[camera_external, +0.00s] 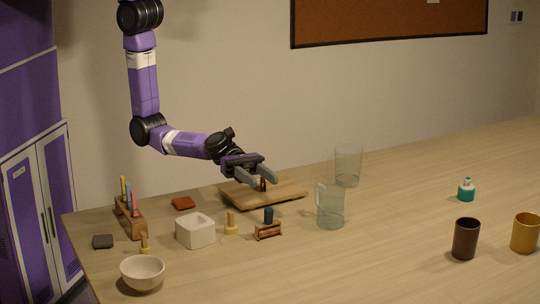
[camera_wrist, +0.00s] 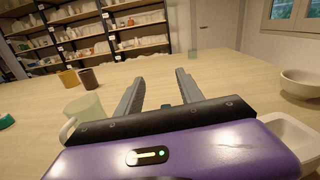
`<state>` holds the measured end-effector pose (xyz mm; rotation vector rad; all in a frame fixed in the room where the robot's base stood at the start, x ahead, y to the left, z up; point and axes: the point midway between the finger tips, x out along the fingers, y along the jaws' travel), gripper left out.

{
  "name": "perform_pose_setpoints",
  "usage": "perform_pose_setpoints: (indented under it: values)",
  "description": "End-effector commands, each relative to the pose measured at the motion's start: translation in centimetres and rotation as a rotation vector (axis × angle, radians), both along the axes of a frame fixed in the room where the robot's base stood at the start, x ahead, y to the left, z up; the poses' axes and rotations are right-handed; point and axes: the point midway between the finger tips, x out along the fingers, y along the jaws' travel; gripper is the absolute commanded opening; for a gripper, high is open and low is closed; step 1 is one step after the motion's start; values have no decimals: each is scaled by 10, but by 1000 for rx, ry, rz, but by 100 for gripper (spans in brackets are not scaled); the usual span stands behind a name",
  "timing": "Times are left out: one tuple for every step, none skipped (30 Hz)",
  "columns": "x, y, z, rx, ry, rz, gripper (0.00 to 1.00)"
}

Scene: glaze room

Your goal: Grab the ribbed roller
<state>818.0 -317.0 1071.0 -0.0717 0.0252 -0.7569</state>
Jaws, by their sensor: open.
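What looks like the ribbed roller (camera_external: 268,231) stands on the table, a low reddish-brown piece with an upright dark teal handle; its ribs are too small to make out. My gripper (camera_external: 265,181) is open and empty, above and behind the roller, over the wooden board in the external view. In the wrist view, the open fingers (camera_wrist: 160,77) point across the table. A small dark teal top (camera_wrist: 165,106) shows low between them, probably the roller's handle; the rest is hidden by my gripper's body.
A wooden board (camera_external: 285,197) lies under my gripper with a small upright piece on it. A glass pitcher (camera_external: 330,210) stands right of the roller. A wooden stamp (camera_external: 231,224) and white square block (camera_external: 195,232) stand left. Table front right of the roller is clear.

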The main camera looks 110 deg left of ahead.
Motion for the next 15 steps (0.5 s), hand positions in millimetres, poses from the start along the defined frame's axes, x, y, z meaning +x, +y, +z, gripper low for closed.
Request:
perform_pose_setpoints:
  values:
    - [0,0,0,37,-28,0,44]
    - [0,0,0,48,-38,-2,44]
    - [0,0,-1,55,-45,-3,44]
    - [-1,0,-3,59,-49,-3,44]
    - [-1,0,-4,61,-49,-4,44]
    - [-1,0,-8,62,-51,-4,44]
    - [-1,0,-10,61,-49,-4,44]
    - [-1,-1,-13,60,-49,-5,44]
    - [-1,0,-19,59,-47,-5,44]
    - [-1,0,-22,59,-47,-5,44]
    - [-1,0,-26,59,-47,-4,44]
    - [-1,0,-33,58,-46,-2,44]
    - [-1,0,-41,58,-46,-3,44]
    - [-1,0,-47,58,-47,-3,44]
    - [-1,0,-55,57,-46,-2,44]
